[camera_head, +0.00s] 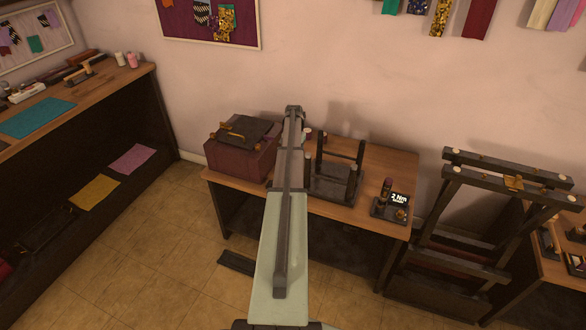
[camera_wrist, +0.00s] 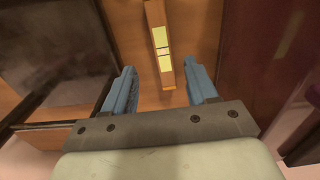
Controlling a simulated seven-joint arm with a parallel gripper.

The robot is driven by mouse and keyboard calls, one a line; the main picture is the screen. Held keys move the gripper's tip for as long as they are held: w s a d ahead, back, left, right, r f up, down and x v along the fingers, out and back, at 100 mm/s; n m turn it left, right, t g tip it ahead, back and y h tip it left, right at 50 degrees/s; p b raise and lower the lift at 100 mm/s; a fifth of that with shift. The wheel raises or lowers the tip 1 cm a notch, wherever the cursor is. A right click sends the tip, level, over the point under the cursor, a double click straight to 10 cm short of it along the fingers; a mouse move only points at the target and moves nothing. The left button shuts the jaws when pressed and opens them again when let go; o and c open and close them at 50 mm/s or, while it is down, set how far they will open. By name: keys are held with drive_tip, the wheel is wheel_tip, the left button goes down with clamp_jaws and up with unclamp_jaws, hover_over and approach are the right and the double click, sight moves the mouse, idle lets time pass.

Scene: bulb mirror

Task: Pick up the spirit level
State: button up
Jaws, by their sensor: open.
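The spirit level (camera_wrist: 154,16) shows in the wrist view as a long wooden bar with yellow-green vials. It runs from the top edge down to between the fingers. My gripper (camera_wrist: 161,68) is open, with its blue fingers on either side of the level's near end and a gap visible on both sides. I cannot tell how far the fingertips are above it. In the head view my arm reaches over the wooden workbench (camera_head: 385,222), and I cannot make out the level there; my arm probably covers it.
A maroon box (camera_head: 237,158) with a dark top stands left of my arm on the bench. A dark frame (camera_head: 333,184) stands close on the right. Further right is a small "2 Nm" display (camera_head: 399,199). The pink wall (camera_head: 350,80) is behind the bench.

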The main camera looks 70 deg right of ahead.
drive_tip(key=shift+w+f, duration=0.2)
drive_tip(key=shift+f, duration=3.15)
drive_tip(key=c, duration=1)
